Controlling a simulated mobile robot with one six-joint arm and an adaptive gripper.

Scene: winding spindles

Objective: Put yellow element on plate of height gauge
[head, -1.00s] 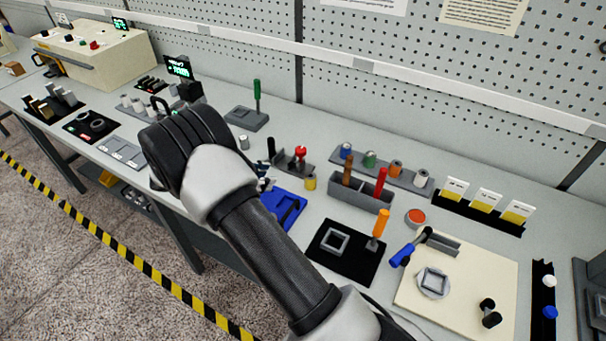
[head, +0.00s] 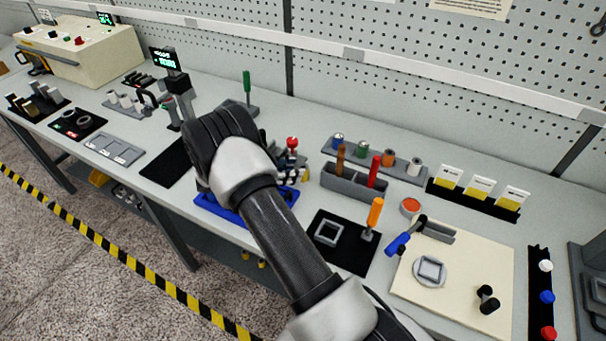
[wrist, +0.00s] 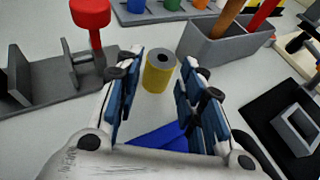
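The yellow element (wrist: 158,78) is a short upright cylinder with a grey top and a dark centre hole. It stands on the grey bench and appears between my open fingers in the wrist view. My gripper (wrist: 162,64) is open, with one blue-padded finger on each side; I cannot tell whether the element is within its reach. In the head view the element (head: 304,174) is small and partly hidden near my gripper (head: 290,174). A device with a green display on a dark column, apparently the height gauge (head: 178,84), stands farther left. Its lower part and plate are largely hidden by my arm.
A grey fixture with a red knob (wrist: 91,12) stands left of the element. A grey holder (wrist: 212,50) with brown and red handles is right and behind. A blue tray (head: 215,208) lies below my wrist. A black mat (head: 345,258) lies to the right.

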